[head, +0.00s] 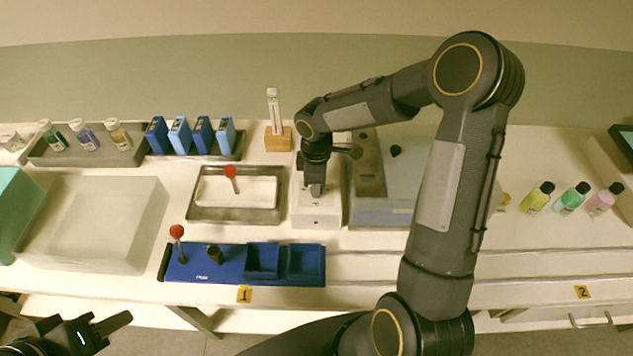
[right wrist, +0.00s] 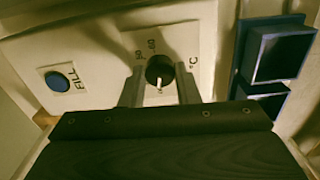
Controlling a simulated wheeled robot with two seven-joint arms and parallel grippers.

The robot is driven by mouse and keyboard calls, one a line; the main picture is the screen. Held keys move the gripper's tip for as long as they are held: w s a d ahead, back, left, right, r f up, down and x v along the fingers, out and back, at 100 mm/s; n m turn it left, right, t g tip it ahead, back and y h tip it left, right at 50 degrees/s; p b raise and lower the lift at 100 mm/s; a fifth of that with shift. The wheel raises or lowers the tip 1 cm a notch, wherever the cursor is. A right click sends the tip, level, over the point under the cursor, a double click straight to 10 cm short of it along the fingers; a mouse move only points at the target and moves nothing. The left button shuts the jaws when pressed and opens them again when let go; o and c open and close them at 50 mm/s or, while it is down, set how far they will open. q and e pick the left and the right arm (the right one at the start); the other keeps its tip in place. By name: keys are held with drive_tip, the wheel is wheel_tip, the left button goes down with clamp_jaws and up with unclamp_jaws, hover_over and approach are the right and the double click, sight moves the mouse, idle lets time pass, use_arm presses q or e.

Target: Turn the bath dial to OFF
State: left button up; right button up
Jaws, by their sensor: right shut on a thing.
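The bath dial (right wrist: 159,70) is a black round knob on a white panel (right wrist: 110,50), seen in the right wrist view. Its white mark points toward the bottom of that picture. "50", "60" and "°C" are printed around it; lettering below the knob is too small to read. My right gripper (right wrist: 160,85) is shut on the dial, one finger on each side. In the head view, my right gripper (head: 316,190) reaches down to the white control box (head: 316,216) and hides the dial. My left gripper (head: 105,332) is at the lower left, away from the box; its jaw gap is unclear.
A blue FILL button (right wrist: 61,81) is on the same panel. A blue holder (head: 215,262) stands in front of the box, with a red-topped stick (head: 178,240). Bottles (head: 571,198) stand far right.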

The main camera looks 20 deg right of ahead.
drive_tip(key=shift+n, duration=0.6)
drive_tip(key=o, duration=1)
drive_tip(key=shift+c, duration=0.2)
wheel_tip(320, 180, up, 8)
drive_tip(key=shift+f+b, duration=0.1)
drive_tip(key=shift+b, duration=0.3)
drive_tip(key=shift+s+r, duration=0.2)
drive_tip(key=shift+r, duration=0.15)
drive_tip(key=s+a+r+m+t+y, duration=0.1)
drive_tip(key=s+r+m+t+y, duration=0.1)
drive_tip(key=s+m, duration=0.5)
drive_tip(key=s+a+r+m+t+y, duration=0.1)
drive_tip(key=s+r+m+t, duration=0.2)
drive_tip(key=s, duration=1.2)
wheel_tip(320, 180, up, 2)
drive_tip(key=m, duration=0.5)
drive_tip(key=shift+s+r+t+y, duration=0.15)
drive_tip(key=shift+t+y, duration=0.15)
drive_tip(key=shift+y, duration=0.1)
